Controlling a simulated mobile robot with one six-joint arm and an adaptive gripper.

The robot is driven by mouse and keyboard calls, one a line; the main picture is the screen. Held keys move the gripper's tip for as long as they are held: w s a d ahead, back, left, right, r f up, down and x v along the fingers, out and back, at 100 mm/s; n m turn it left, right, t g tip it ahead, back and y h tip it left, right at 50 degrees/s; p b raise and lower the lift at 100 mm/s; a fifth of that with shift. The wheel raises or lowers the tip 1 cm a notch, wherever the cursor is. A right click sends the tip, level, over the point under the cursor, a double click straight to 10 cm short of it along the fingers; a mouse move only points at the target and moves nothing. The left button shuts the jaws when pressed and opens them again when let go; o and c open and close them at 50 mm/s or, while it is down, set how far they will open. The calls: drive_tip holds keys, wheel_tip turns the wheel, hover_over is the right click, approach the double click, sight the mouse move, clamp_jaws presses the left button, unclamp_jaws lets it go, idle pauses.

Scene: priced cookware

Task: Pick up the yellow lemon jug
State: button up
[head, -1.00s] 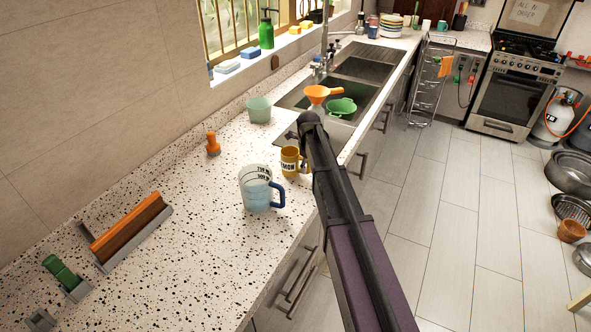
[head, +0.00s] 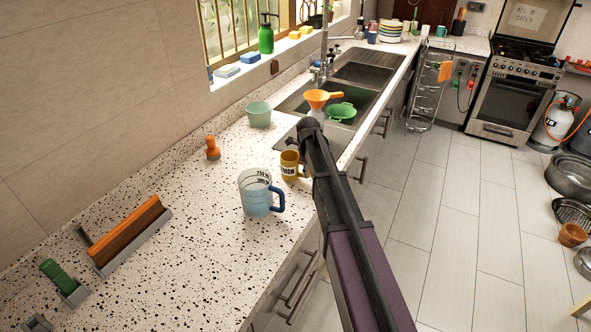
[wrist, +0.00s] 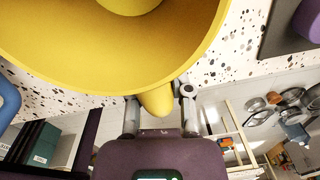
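The yellow lemon jug (head: 289,166) stands on the speckled counter near its front edge, with dark lettering partly visible. Part of it is hidden behind my arm in the head view. In the wrist view the yellow jug (wrist: 110,45) fills the upper left, and I look into its round opening. Its handle points down between the fingers of my gripper (wrist: 160,103). The fingers are apart, one on each side of the handle, and the gripper looks open. I cannot tell whether either finger touches the handle.
A clear measuring jug with a blue handle (head: 257,194) stands close to the yellow jug, nearer the camera. A pale green cup (head: 259,115), an orange stopper-like object (head: 212,149) and an orange funnel (head: 317,98) are farther off. The counter's front edge is close.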

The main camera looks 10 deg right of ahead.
drive_tip(key=shift+r+p, duration=0.3)
clamp_jaws()
drive_tip(key=shift+r+p, duration=1.55)
drive_tip(key=shift+s+d, duration=0.2)
drive_tip(key=shift+s, duration=0.4)
drive_tip(key=shift+s+d, duration=0.2)
drive_tip(key=shift+s, duration=0.4)
drive_tip(key=s+d+r+p, duration=0.1)
drive_tip(key=s+d, duration=0.3)
drive_tip(key=s, duration=0.8)
drive_tip(key=shift+s+d+r, duration=0.15)
drive_tip(key=shift+s+d, duration=0.05)
drive_tip(key=shift+d, duration=0.15)
drive_tip(key=shift+s, duration=0.25)
